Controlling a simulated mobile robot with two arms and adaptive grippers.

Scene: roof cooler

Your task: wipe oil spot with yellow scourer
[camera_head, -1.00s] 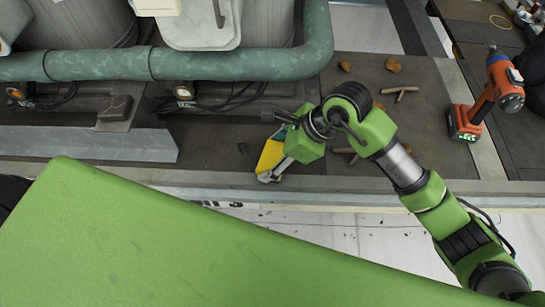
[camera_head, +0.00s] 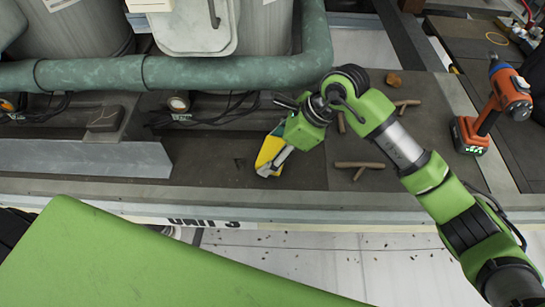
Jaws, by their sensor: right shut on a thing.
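The yellow scourer (camera_head: 267,152) is in the jaws of my right gripper (camera_head: 279,160). The gripper points down at the dark flat surface (camera_head: 215,165) beside the pipework. The scourer is partly covered by the fingers, and I cannot tell whether it touches the surface. A small dark mark (camera_head: 239,162) shows on the surface left of the scourer; I cannot tell whether it is oil. No clear oil spot shows elsewhere. My left gripper is not in view.
A green pipe (camera_head: 200,71) and grey tanks (camera_head: 265,35) stand behind. Brown sticks (camera_head: 359,166) and a brown chunk (camera_head: 393,78) lie right of the gripper. An orange drill (camera_head: 497,100) stands at the right. A metal ledge (camera_head: 85,157) is at the left.

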